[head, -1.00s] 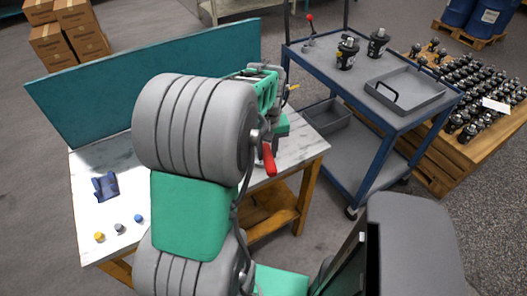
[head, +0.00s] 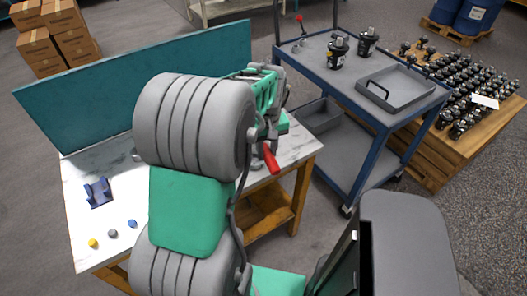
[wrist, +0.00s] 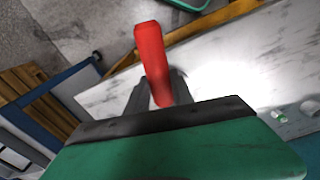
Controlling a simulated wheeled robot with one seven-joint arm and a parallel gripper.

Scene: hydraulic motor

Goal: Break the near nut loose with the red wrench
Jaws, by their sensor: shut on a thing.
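The red wrench handle (head: 271,159) shows in the head view beside my arm, over the right end of the white workbench top. In the wrist view the red handle (wrist: 150,55) sticks up from between the dark fingers of my gripper (wrist: 158,95). The gripper is shut on the wrench. The wrench's head is hidden behind my gripper's green and black body. The near nut does not show in either view. My arm hides the middle of the bench, and I cannot tell whether the wrench touches a nut.
The workbench (head: 125,185) has a teal back panel (head: 130,90). A blue holder (head: 99,192) and small yellow, grey and blue pieces lie at its left. A blue cart (head: 358,116) with a grey tray (head: 402,92) stands to the right, beside a pallet of dark parts (head: 462,95).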

